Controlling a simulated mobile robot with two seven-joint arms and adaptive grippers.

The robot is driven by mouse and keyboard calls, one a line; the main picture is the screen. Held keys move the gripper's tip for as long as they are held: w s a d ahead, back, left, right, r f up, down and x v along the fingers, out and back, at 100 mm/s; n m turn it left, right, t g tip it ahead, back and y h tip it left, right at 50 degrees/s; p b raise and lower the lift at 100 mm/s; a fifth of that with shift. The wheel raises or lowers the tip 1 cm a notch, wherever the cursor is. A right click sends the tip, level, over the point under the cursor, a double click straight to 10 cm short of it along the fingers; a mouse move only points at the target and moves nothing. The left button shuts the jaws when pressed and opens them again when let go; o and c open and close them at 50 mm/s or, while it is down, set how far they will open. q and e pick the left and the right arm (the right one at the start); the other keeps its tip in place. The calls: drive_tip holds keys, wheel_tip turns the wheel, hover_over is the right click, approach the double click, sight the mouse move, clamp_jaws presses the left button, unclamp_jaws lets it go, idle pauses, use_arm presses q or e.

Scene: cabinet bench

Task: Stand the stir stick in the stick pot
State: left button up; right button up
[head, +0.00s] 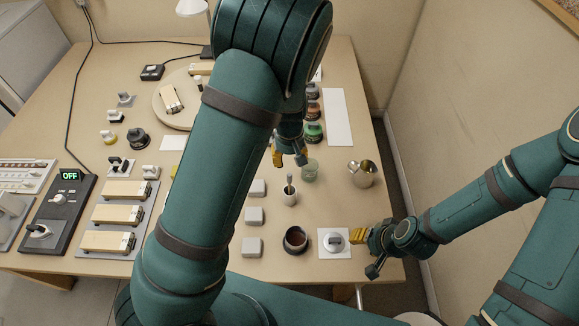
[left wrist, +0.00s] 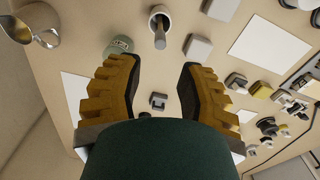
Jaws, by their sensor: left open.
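A grey stir stick (head: 289,181) stands upright in a small white pot (head: 291,198), which looks like the stick pot. In the left wrist view the stick (left wrist: 160,38) leans out of the white pot's mouth (left wrist: 154,11). My left gripper (head: 289,159) is open and empty, above the table just behind the pot. Its two yellow-padded fingers (left wrist: 157,65) are spread wide in the left wrist view, apart from the stick. My right gripper (head: 359,236) is low at the front right, beside a white plate with a round knob (head: 334,240); whether it is open is unclear.
A greenish glass (head: 309,172) stands close behind the pot. A dark-filled cup (head: 295,239) is in front, and a metal jug (head: 363,174) is at right. White blocks (head: 254,216) line the left. My left arm hides much of the table's middle.

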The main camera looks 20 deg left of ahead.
use_arm(q)
drive_tip(key=shift+r, duration=0.9)
drive_tip(key=shift+s+a+f, duration=0.15)
drive_tip(key=shift+s+f, duration=0.05)
drive_tip(key=s+f+m+h, duration=0.1)
drive_tip(key=s+f, duration=0.7)
drive_tip(key=f, duration=0.1)
drive_tip(key=s+d+f+m+t+h, duration=0.1)
drive_tip(key=s+d+m+t+h, duration=0.1)
drive_tip(key=s+d, duration=0.2)
drive_tip(key=shift+s+d+f+h, duration=0.2)
drive_tip(key=shift+s+h, duration=0.2)
drive_tip(key=shift+s, duration=0.45)
